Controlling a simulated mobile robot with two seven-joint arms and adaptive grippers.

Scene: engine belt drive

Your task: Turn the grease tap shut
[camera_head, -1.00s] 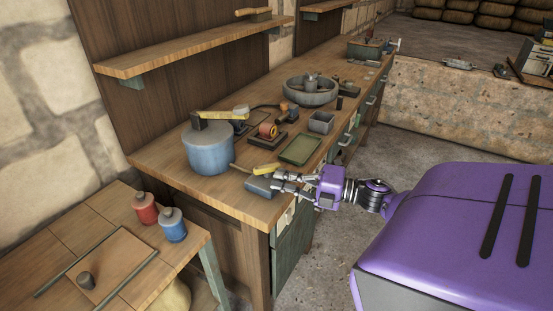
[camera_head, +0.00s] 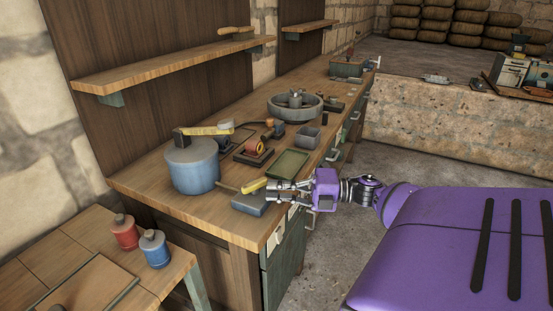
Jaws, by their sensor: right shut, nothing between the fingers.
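A blue-grey drum (camera_head: 192,170) stands on the near end of the workbench. A dark block with a yellow bar (camera_head: 208,131) lies across its lid. A grey-blue block (camera_head: 247,203) lies to its right near the bench's front edge, with a yellow handle-like bar (camera_head: 253,185) above it. I cannot tell which of these parts is the grease tap. My right gripper (camera_head: 271,192) is shut and empty, just right of the block and yellow bar. Whether it touches them I cannot tell. My left gripper is out of view.
A green tray (camera_head: 289,163), a red roller on a stand (camera_head: 255,149) and a round grey basin (camera_head: 295,107) stand farther along the bench. Red (camera_head: 124,233) and blue (camera_head: 155,250) bottles stand on a lower table at left. The floor right of the bench is clear.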

